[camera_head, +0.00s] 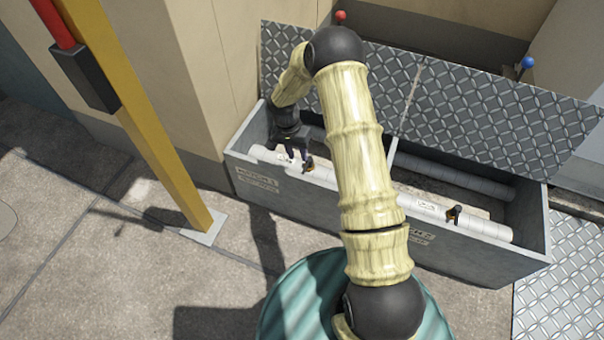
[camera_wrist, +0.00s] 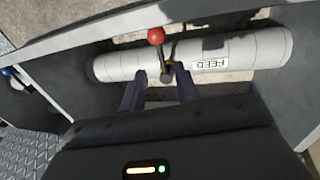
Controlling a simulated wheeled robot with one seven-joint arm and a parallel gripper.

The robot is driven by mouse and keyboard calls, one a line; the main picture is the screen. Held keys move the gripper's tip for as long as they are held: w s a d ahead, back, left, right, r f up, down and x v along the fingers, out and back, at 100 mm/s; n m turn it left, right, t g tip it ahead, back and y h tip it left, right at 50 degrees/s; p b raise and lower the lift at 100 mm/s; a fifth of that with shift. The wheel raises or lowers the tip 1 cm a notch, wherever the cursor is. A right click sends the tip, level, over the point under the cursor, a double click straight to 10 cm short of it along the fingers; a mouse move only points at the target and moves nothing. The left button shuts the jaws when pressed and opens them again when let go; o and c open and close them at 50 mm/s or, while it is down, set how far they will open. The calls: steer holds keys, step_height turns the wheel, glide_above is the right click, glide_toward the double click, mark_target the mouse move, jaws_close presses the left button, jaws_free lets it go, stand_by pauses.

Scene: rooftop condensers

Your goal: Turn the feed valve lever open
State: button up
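In the wrist view a red ball (camera_wrist: 156,36) shows at the stem's upper end. In the head view the lever (camera_head: 309,164) shows just right of my gripper (camera_head: 297,152), in the trough's left compartment. In the wrist view my gripper (camera_wrist: 159,92) is open, its two dark fingers apart. The lever shows in line with the gap between them, near the tips. I cannot tell whether either finger touches it.
A second valve lever (camera_head: 455,214) sits on the right compartment's pipe. The grey trough (camera_head: 330,205) has walls and a divider around the pipes. Checkered plates (camera_head: 480,110) stand behind it. A yellow post (camera_head: 160,135) stands at left. Pavement in front is partly clear.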

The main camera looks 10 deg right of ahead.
mark_target(303, 172)
steer(key=f+b, duration=0.1)
steer(key=f, duration=0.2)
steer(key=d+f+b, duration=0.1)
steer(key=f, duration=0.1)
steer(key=s+f+b, duration=0.1)
steer(key=f+b, duration=0.1)
steer(key=f, duration=0.1)
steer(key=shift+d+f, duration=0.2)
steer(key=shift+f, duration=0.1)
jaws_close()
